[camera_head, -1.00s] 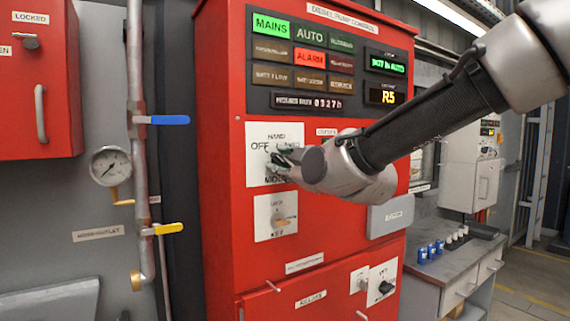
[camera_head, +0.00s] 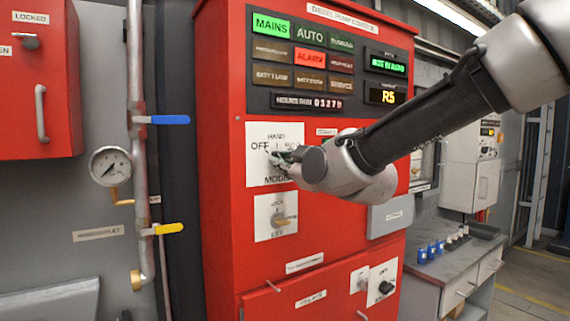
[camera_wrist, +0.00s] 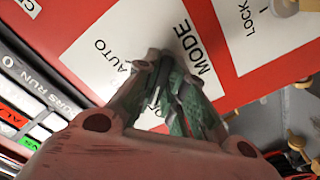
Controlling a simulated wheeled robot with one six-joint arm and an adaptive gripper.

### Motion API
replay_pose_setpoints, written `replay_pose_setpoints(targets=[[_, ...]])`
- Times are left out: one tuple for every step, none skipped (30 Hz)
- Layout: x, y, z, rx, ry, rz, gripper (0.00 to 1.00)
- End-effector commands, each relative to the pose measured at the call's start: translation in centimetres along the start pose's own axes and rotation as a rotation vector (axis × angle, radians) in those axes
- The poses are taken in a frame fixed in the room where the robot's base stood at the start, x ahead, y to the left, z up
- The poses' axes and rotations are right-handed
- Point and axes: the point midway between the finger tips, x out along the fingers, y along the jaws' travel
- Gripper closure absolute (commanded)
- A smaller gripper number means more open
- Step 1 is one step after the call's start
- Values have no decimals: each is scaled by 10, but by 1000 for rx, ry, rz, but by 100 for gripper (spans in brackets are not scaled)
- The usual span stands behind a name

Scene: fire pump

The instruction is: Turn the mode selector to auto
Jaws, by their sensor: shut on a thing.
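The mode selector is a dark knob (camera_wrist: 156,88) on a white plate (camera_head: 257,173) marked OFF, HAND, AUTO and MODE, on the red pump control cabinet. My gripper (camera_head: 282,157) is at the plate with its fingers closed around the knob. In the wrist view its greenish finger pads (camera_wrist: 178,95) grip the knob, with AUTO to the left and MODE to the right. The fingers hide most of the knob, so its exact pointing direction cannot be told. The AUTO lamp (camera_head: 310,35) is dark, and the green display (camera_head: 388,65) seems to read NOT IN AUTO.
A lock switch (camera_head: 278,219) sits on a smaller plate just below. MAINS (camera_head: 271,24) is lit green and ALARM (camera_head: 310,60) red. A pipe with blue (camera_head: 170,120) and yellow (camera_head: 168,229) levers stands left. A bench (camera_head: 455,262) with small blue items is right.

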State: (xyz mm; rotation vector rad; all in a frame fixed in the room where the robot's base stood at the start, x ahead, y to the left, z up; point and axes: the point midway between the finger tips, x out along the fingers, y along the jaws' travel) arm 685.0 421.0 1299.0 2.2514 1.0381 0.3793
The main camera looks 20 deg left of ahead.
Motion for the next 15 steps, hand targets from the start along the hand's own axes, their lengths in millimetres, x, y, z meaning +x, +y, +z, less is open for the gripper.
replay_pose_setpoints(targets=[[0, -1, 0, 35, -1, -1, 100], [0, -1, 0, 61, -1, -1, 100], [0, -1, 0, 96, -1, -1, 100], [0, -1, 0, 124, -1, -1, 100], [0, -1, 0, 153, -1, -1, 100], [0, -1, 0, 190, -1, -1, 100], [0, -1, 0, 219, -1, -1, 100], [0, -1, 0, 248, -1, -1, 100], [0, -1, 0, 286, -1, -1, 100], [0, -1, 0, 315, -1, -1, 100], [0, -1, 0, 344, -1, -1, 100], [0, -1, 0, 381, -1, -1, 100], [0, -1, 0, 410, -1, -1, 100], [0, -1, 0, 439, -1, -1, 100], [0, -1, 0, 477, -1, -1, 100]])
